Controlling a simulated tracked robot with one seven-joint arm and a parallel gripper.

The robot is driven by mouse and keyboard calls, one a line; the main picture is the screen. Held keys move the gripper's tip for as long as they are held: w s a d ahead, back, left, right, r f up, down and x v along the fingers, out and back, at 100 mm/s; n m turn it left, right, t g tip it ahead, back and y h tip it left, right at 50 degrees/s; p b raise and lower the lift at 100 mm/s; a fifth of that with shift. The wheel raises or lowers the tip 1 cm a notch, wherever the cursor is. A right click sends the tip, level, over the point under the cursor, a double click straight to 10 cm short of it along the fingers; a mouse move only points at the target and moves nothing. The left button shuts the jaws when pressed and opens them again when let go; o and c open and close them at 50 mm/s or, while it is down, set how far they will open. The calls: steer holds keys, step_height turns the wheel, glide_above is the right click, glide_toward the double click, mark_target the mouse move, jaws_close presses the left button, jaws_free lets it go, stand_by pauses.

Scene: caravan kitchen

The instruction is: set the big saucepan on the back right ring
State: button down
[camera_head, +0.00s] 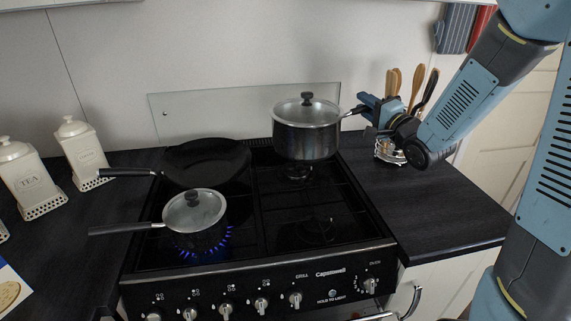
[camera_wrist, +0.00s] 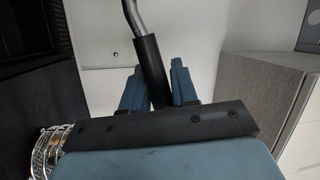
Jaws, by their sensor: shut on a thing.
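The big saucepan (camera_head: 306,140) is dark and shiny with a glass lid and black knob. It is level over the back right ring (camera_head: 297,172), whose burner shows below its base; a small gap seems to show, but contact with the support is hard to tell. My gripper (camera_head: 366,108) is to the right of the pan, shut on its handle. In the wrist view the black handle (camera_wrist: 150,68) lies between the two blue fingers (camera_wrist: 158,88), with its metal stem beyond. The pan body is outside the wrist view.
A frying pan (camera_head: 207,162) sits on the back left ring. A small lidded saucepan (camera_head: 195,212) stands on the lit front left ring, blue flame (camera_head: 222,240) showing. The front right ring (camera_head: 318,229) is empty. A utensil holder (camera_head: 390,152) stands behind my gripper; a glass splashback (camera_head: 240,110) is behind the hob.

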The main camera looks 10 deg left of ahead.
steer(key=shift+s+d+f, duration=0.3)
steer(key=shift+s+f, duration=0.25)
steer(key=shift+s, duration=0.2)
steer(key=shift+w+f, duration=0.1)
steer(key=shift+f, duration=0.1)
steer(key=w+a+f, duration=0.3)
steer(key=w+f, duration=0.9)
steer(key=w, duration=0.1)
steer(key=shift+a+f, duration=0.35)
steer(key=shift+a, duration=0.05)
steer(key=c, duration=0.9)
jaws_free()
steer(key=shift+f, duration=0.1)
steer(key=shift+o, duration=0.2)
